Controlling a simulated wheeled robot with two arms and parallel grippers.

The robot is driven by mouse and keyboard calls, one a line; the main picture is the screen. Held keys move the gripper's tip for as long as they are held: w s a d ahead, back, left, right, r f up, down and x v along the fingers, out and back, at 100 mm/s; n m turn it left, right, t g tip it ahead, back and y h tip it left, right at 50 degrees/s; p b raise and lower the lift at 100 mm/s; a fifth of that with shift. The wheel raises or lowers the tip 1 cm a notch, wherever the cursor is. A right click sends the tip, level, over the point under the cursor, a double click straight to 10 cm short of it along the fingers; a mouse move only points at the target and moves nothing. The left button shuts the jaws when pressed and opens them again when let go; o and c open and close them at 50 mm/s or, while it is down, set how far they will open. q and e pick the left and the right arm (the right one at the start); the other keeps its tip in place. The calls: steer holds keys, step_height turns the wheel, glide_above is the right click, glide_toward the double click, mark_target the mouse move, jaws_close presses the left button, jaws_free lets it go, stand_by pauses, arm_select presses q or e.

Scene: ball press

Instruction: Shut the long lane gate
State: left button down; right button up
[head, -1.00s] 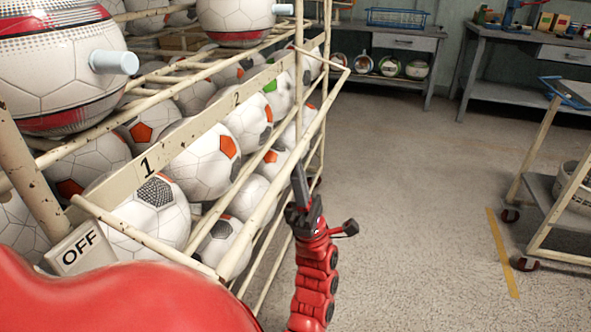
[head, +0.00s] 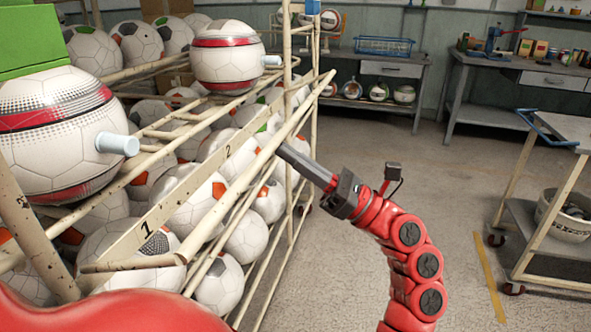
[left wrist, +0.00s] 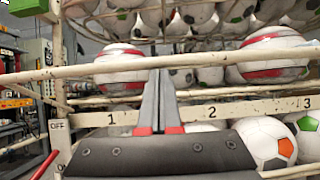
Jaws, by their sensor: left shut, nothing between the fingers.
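The long lane gate (head: 228,205) is a worn cream bar frame along the front of the ball rack. Its long bar slants from lower left to upper right, standing out from the numbered rail (head: 190,190). In the left wrist view the long bar (left wrist: 240,61) crosses the picture above the numbers. My left gripper (head: 284,151) is shut and empty, its tips at the bar; I cannot tell whether they touch. Its dark fingers (left wrist: 160,75) also show in the left wrist view, pointing at the bar. My right gripper is not in view.
Footballs fill the rack; two red-banded balls (head: 58,140) (head: 226,62) sit on its upper rails. A trolley (head: 556,215) stands right, workbenches (head: 515,66) behind. The floor between is clear.

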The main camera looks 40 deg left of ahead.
arm_select(q)
steer(key=s+a+r+t+h+p, duration=0.2)
steer(key=a+r+h+p, duration=0.25)
steer(key=r+p, duration=0.5)
steer(key=s+a+r+t+h+p, duration=0.2)
steer(key=s+a+r+h+p, duration=0.1)
steer(key=a+p, duration=0.6)
steer(key=shift+s+a+r+p, duration=0.35)
steer(key=shift+s+r+p, duration=0.4)
steer(key=shift+s, duration=0.6)
steer(key=shift+r+h, duration=0.15)
steer(key=shift+h, duration=0.1)
